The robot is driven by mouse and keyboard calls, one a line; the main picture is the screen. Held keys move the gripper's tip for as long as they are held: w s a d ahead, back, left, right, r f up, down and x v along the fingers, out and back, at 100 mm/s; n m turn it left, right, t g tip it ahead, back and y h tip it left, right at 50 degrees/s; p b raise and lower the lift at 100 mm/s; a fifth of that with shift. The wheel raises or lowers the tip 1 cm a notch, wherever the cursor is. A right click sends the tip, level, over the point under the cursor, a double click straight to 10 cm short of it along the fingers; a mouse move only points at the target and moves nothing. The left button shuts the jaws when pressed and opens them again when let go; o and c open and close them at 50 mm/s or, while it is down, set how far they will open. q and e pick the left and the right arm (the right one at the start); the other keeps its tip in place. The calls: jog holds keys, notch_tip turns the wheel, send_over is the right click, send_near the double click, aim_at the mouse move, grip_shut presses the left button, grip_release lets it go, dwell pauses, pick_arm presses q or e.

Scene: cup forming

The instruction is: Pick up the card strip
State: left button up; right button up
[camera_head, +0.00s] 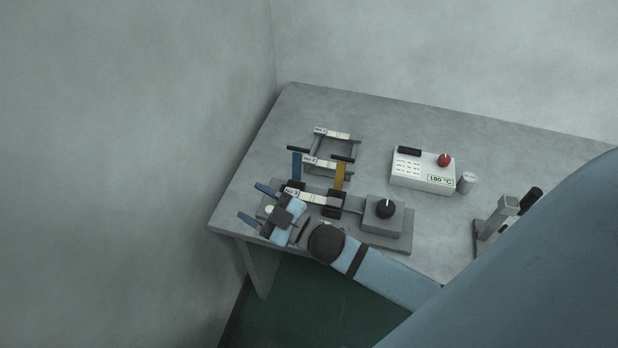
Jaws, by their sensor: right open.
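Pale strips with printed labels lie across small dark stands on the table; the upper strip (338,134), the middle strip (325,164) and the lower strip (312,197) run roughly parallel. They look like card strips, though I cannot tell which one the task means. My right gripper (248,200) is open, its two blue fingers apart and pointing up and left. It is over the table's front left corner, close to the left end of the lower strip. I see nothing held between its fingers. My left gripper is not in view.
A blue upright piece (297,166) and a yellow one (340,177) stand near the strips. A grey unit with a black knob (386,208) is to their right. A white control box (423,172), a small cylinder (467,183) and a grey device (497,220) stand farther right. The back right tabletop (520,150) is clear.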

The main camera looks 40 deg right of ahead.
jog(key=a+r+n+g+y+b, duration=0.35)
jog(key=n+g+y, duration=0.35)
jog(key=n, duration=0.4)
jog(key=a+r+n+g+y+b, duration=0.2)
jog(key=r+n+g+y+b, duration=0.4)
jog(key=n, duration=0.5)
jog(key=n+g+h+b, duration=0.4)
jog(key=n+h+b, duration=0.7)
jog(key=h+b, duration=0.95)
send_over(313, 197)
jog(key=p, duration=0.1)
notch_tip(313, 197, down, 9)
jog(key=h, duration=0.2)
jog(key=f+b, duration=0.1)
jog(key=f, duration=0.2)
jog(key=f+b, duration=0.2)
jog(key=f, duration=0.2)
jog(key=shift+d+f, duration=0.2)
jog(key=shift+f, duration=0.05)
jog(key=shift+a+f+b, duration=0.15)
jog(key=shift+f+b, duration=1.25)
jog(key=shift+f, duration=1.6)
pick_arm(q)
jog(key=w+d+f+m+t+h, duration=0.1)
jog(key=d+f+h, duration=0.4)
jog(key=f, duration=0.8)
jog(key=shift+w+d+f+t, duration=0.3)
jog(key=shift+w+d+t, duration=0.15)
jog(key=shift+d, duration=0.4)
